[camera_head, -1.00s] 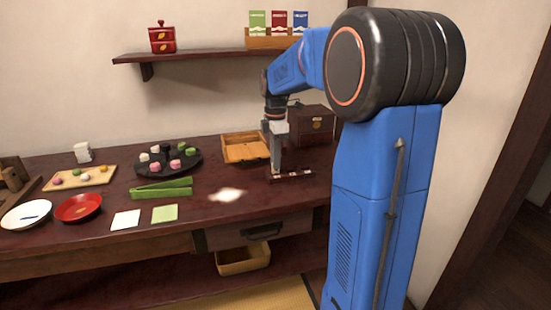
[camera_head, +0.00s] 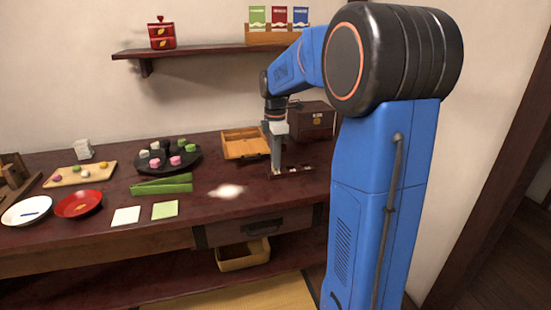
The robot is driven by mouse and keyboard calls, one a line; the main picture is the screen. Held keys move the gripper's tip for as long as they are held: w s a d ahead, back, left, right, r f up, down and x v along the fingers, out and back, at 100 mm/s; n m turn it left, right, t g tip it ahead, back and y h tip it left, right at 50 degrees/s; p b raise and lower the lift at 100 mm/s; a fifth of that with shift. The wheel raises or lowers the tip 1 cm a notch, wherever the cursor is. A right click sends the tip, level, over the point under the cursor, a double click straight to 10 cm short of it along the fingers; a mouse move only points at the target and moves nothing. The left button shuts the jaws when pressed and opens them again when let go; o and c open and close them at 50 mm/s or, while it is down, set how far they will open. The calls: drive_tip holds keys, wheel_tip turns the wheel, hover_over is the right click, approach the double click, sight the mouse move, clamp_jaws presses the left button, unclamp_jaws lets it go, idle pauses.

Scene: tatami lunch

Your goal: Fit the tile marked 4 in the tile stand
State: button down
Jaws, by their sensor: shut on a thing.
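The tile stand (camera_head: 297,170) is a low, dark red-brown strip with small pale pieces on it, near the right end of the table. My gripper (camera_head: 275,171) points down at the stand's left end. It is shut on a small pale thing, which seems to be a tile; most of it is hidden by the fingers. Its mark is too small to read. The tile is at or just above the stand, and I cannot tell whether it is seated in a slot.
An orange-brown wooden tray (camera_head: 244,154) lies behind the gripper, with a dark drawer box (camera_head: 316,112) to its right. A black plate of sweets (camera_head: 187,160) and a green folded piece (camera_head: 162,186) lie left. Clear tabletop (camera_head: 240,210) lies in front.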

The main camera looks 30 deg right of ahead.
drive_tip(key=c, duration=1.8)
unclamp_jaws()
drive_tip(key=shift+f, duration=0.1)
drive_tip(key=shift+o, duration=0.2)
wheel_tip(320, 180, up, 17)
drive_tip(key=shift+r, duration=0.2)
